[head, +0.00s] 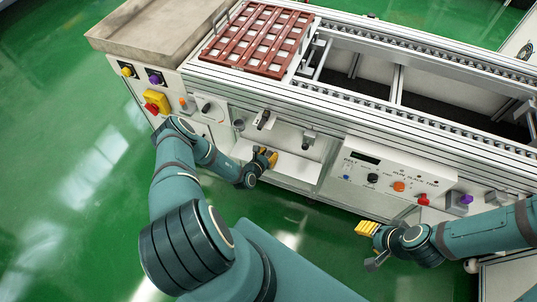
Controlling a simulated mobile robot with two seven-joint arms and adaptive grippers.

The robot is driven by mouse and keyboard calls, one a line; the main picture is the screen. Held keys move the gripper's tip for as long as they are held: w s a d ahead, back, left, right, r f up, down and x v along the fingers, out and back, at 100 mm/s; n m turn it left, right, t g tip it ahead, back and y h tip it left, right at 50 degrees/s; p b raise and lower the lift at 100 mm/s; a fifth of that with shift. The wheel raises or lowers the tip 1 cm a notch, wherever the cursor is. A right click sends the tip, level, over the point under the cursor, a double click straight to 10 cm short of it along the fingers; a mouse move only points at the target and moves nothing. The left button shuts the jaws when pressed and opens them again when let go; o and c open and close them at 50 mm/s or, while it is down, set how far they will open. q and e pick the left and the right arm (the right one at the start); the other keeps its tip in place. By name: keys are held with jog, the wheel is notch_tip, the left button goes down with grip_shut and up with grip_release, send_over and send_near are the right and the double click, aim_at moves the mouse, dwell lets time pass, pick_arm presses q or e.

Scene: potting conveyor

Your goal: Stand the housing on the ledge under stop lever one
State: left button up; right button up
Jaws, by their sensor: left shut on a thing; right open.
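My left gripper (264,160) is in the recess in the machine's front, over the left part of the white ledge (293,167). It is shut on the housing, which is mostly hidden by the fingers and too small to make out. I cannot tell whether the housing touches the ledge. Two stop levers stick out above the ledge: the left one (264,119) is above the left gripper, and another (308,140) is further right. No lever number is readable.
The control panel (385,180) with knobs and buttons is right of the recess. A red-brown rack (258,38) lies on top of the conveyor (420,72). A beige tray (150,27) and more buttons are at the left. The right part of the ledge is clear.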

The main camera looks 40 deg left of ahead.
pick_arm(q)
jog(key=o, duration=0.8)
jog(key=shift+c, duration=0.2)
